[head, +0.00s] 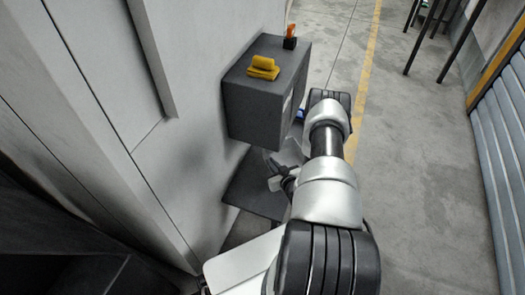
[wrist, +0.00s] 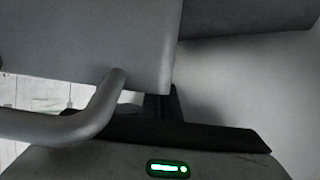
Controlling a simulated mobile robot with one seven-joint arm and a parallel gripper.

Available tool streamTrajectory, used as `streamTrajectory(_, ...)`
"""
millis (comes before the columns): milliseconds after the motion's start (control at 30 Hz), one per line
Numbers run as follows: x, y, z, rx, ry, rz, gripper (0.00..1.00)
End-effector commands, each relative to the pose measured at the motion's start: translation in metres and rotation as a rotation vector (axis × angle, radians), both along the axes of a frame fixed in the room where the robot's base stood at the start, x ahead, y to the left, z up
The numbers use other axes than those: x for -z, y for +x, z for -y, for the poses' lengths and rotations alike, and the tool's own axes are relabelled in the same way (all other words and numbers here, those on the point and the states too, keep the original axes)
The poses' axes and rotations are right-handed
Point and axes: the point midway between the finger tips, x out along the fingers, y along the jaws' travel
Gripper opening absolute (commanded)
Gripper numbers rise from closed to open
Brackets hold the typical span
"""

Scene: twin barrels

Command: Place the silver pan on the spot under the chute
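The silver pan (wrist: 95,45) fills the upper left of the wrist view, close to the camera, with its curved tube handle (wrist: 85,125) in front of it. My gripper (wrist: 163,105) has its dark fingers close together at the pan's lower right edge and looks shut on it; the exact contact is hidden. In the head view my gripper (head: 278,172) is below the dark grey box on the wall, above a dark lower shelf (head: 252,196). The pan (head: 290,154) shows there only as a pale grey patch, partly covered by my arm. I cannot clearly make out the chute or the spot.
The dark grey box (head: 258,110) overhangs the lower shelf closely. A yellow handled piece (head: 263,68) and a small block with an orange part (head: 290,37) are on its top. A pale wall (head: 200,130) stands at the left. The concrete floor (head: 420,170) at the right is open.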

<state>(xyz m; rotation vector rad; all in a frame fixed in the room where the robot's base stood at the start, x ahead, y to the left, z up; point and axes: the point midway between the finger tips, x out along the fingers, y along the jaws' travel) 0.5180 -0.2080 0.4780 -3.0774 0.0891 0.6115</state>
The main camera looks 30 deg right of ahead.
Motion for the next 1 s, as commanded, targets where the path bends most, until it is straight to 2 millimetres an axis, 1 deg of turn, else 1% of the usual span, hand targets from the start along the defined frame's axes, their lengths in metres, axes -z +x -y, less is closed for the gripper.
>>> streamTrajectory(33, 0.0, 0.016, 0.001, -0.002, -0.005, 0.009, 0.0)
streamTrajectory(200, -0.001, 0.059, 0.004, -0.002, -0.005, 0.009, 0.0)
streamTrajectory(300, 0.0, 0.079, 0.005, 0.0, -0.004, 0.007, 0.0)
streamTrajectory(400, -0.001, 0.093, 0.006, 0.0, -0.003, 0.006, 0.0)
streamTrajectory(633, -0.001, 0.107, 0.007, -0.001, -0.003, 0.006, 0.0)
streamTrajectory(733, -0.001, 0.119, 0.007, -0.001, -0.003, 0.007, 0.0)
streamTrajectory(800, 0.016, 0.116, 0.007, 0.001, -0.001, 0.003, 0.0)
streamTrajectory(900, 0.031, 0.116, 0.007, 0.001, -0.001, 0.003, 0.0)
streamTrajectory(1000, 0.034, 0.117, 0.008, 0.001, -0.002, 0.005, 0.0)
